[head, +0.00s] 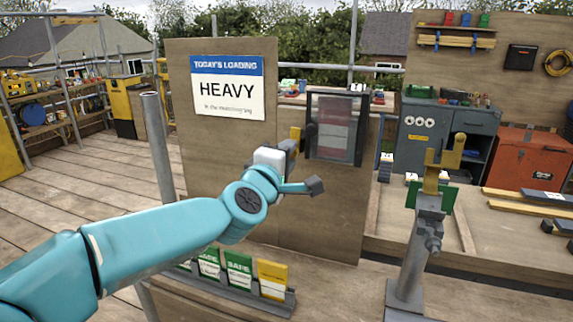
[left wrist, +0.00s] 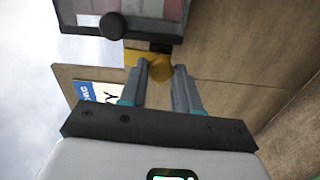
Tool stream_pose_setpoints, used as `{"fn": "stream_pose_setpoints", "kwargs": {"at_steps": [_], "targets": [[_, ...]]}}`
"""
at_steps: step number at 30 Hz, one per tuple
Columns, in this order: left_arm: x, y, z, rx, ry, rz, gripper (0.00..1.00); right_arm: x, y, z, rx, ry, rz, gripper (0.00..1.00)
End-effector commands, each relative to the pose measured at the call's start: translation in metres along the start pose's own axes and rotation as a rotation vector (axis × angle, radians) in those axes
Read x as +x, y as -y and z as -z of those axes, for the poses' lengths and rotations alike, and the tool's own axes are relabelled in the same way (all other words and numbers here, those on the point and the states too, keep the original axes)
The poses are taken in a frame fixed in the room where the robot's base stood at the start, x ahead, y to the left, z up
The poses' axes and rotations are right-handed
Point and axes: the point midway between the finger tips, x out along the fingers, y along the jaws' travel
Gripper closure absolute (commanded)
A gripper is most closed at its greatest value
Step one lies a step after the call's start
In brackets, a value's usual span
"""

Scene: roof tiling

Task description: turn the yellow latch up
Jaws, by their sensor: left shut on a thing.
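The yellow latch (head: 296,133) is at the left side of a dark-framed case with a clear front (head: 335,128) on the plywood board. A short part of it shows above my fingers; which way it is turned is hard to tell. My left gripper (head: 291,147) is shut on the latch. In the left wrist view, the two grey fingers (left wrist: 160,72) have the yellow latch (left wrist: 152,60) between their tips, next to the case's dark edge (left wrist: 125,30). The fingers hide part of the latch. My right gripper is not in view.
A dark round knob (left wrist: 112,26) sits on the case near the latch. A "HEAVY" sign (head: 228,90) is on the board to the left. Green and yellow cards (head: 240,270) stand in a rack below. A grey post with a yellow top (head: 430,200) stands at right.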

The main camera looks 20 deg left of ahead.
Motion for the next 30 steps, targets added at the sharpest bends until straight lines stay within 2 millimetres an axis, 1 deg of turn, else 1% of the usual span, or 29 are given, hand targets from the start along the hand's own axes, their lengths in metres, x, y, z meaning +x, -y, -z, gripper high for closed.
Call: {"fn": "stream_pose_setpoints", "kwargs": {"at_steps": [3, 9, 22, 23, 24, 25, 30], "targets": [[0.0, -0.0003, 0.0003, -0.04, -0.001, -0.003, 0.99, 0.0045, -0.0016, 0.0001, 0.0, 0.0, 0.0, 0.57], [0.0, -0.0012, 0.0005, -0.079, -0.001, -0.003, 0.99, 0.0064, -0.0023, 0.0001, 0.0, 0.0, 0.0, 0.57], [0.0, -0.002, 0.0006, -0.086, -0.002, -0.004, 0.99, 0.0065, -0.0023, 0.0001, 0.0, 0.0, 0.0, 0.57], [0.0, -0.0021, 0.0007, -0.086, -0.002, -0.004, 0.65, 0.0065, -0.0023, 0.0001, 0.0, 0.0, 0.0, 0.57], [0.0, -0.002, 0.0007, -0.086, -0.002, -0.004, 0.52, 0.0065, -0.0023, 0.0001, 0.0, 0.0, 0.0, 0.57], [0.0, -0.0019, 0.0006, -0.086, -0.002, -0.004, 0.43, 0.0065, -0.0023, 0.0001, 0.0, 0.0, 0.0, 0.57], [0.0001, -0.0011, 0.0004, -0.085, -0.001, -0.002, 0.43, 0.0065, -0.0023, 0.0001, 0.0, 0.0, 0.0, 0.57]]}}
